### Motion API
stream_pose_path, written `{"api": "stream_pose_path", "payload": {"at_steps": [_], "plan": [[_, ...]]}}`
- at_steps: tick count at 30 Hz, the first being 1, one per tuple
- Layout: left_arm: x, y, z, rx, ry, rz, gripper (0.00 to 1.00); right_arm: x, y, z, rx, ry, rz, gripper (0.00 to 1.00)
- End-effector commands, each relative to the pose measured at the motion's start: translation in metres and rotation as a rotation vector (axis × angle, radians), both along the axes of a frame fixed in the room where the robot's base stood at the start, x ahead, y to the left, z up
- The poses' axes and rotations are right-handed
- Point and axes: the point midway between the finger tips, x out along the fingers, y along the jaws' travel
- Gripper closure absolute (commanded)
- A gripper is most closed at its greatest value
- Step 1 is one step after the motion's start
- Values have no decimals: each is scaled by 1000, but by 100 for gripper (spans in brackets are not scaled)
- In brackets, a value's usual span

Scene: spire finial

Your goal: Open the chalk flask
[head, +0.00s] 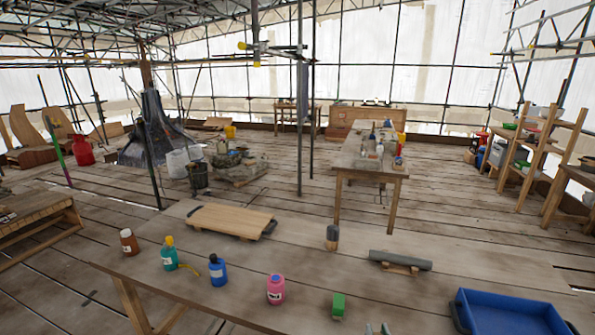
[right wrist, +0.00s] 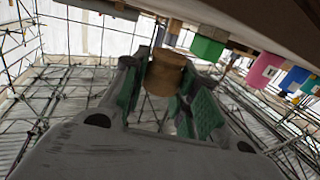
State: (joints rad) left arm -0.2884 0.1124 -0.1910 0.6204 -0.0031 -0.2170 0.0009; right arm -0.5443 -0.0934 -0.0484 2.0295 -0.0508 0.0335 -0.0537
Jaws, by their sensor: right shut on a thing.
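Several small labelled flasks stand upright on the near wooden table (head: 130,262): a brown one (head: 129,243), a teal one with a yellow top (head: 169,256), a blue one with a dark cap (head: 217,271) and a pink one with a blue cap (head: 275,290). The labels are too small to read, so I cannot tell which is the chalk flask. My right gripper (head: 376,329) shows only its fingertips at the bottom edge of the head view. In the right wrist view, its green-padded fingers are shut on a brown wooden cylinder (right wrist: 166,74). My left gripper is not in view.
A green block (head: 338,306) stands just left of my right fingertips. A dark-topped wooden cylinder (head: 332,238), a grey roll (head: 400,260) on a rest and a wooden board (head: 230,220) lie farther back. A blue tray (head: 510,315) is at the right.

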Motion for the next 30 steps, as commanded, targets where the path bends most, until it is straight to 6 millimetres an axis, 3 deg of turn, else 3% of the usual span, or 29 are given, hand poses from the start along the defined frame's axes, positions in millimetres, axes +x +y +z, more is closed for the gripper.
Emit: {"api": "stream_pose_path", "payload": {"at_steps": [14, 30], "plan": [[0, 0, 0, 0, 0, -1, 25, 0, 2, 4, -1, -1, 11, 100], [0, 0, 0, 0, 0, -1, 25, -1, 27, 40, -3, -2, 127, 100]]}}
